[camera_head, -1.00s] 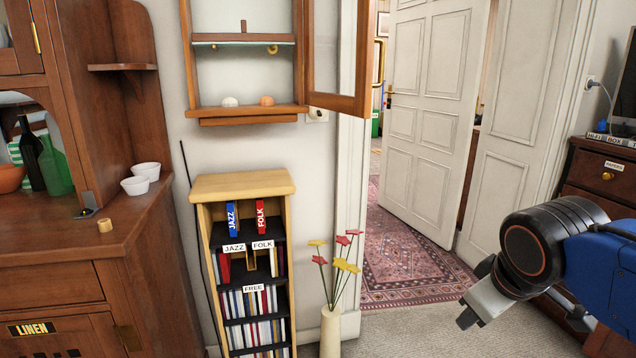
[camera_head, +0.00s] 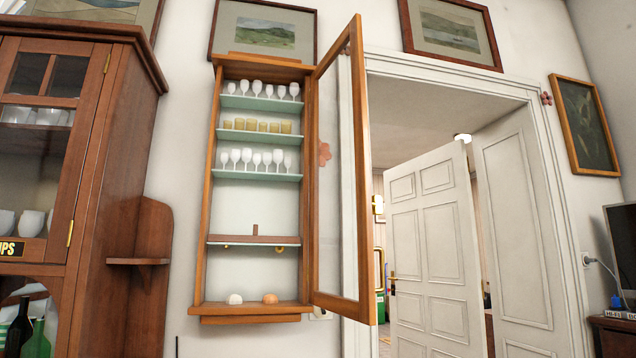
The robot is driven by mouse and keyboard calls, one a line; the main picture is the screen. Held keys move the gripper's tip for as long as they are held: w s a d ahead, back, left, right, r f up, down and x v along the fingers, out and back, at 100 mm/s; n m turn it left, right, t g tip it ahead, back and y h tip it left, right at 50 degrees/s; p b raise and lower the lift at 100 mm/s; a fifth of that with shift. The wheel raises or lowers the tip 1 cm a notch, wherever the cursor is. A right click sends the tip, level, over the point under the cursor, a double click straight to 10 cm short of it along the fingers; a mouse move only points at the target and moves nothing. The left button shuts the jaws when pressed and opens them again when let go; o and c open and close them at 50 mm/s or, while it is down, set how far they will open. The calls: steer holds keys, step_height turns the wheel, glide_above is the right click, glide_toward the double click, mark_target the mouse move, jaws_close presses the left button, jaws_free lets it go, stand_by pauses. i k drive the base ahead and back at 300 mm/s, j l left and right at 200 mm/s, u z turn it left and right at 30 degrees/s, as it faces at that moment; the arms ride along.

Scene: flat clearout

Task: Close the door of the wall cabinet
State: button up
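The wall cabinet (camera_head: 208,210) hangs on the wall left of the doorway, with a wooden frame and open front. Its glazed door (camera_head: 362,185) is hinged on the cabinet's right side and stands wide open, swung out toward me and to the right. Inside, glass shelves hold several stemmed glasses (camera_head: 247,158) and yellowish tumblers (camera_head: 251,125). Two small rounded objects, one white (camera_head: 235,299) and one orange (camera_head: 270,298), sit on the bottom board. My gripper is out of the current view.
A tall wooden dresser (camera_head: 115,200) with a small side shelf (camera_head: 138,262) stands at the left. A white room door (camera_head: 435,260) stands ajar in the doorway right of the cabinet. Framed pictures (camera_head: 262,30) hang above. A monitor (camera_head: 622,245) is at the far right.

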mark_target(363, 310)
steer(key=l+u, duration=0.45)
steer(key=k+l+u, duration=0.15)
steer(key=u, duration=0.3)
steer(key=k+l+u, duration=0.1)
steer(key=l, duration=0.3)
steer(key=k+l, duration=0.25)
steer(key=l, duration=0.15)
steer(key=k+l+u, duration=0.15)
steer(key=l, duration=0.3)
steer(key=k+l+u, duration=0.1)
steer(key=k+l, duration=0.4)
steer(key=l, duration=0.25)
steer(key=i+l+u, duration=0.2)
steer(key=i+l, duration=0.25)
steer(key=l, duration=0.15)
steer(key=i+l+u, duration=0.1)
steer(key=i+l, duration=0.15)
steer(key=i, duration=0.25)
steer(key=i+l+u, duration=0.15)
steer(key=i+l, duration=0.15)
steer(key=i, duration=0.2)
steer(key=i+l+u, duration=0.1)
steer(key=i+l, duration=0.3)
steer(key=i, duration=0.05)
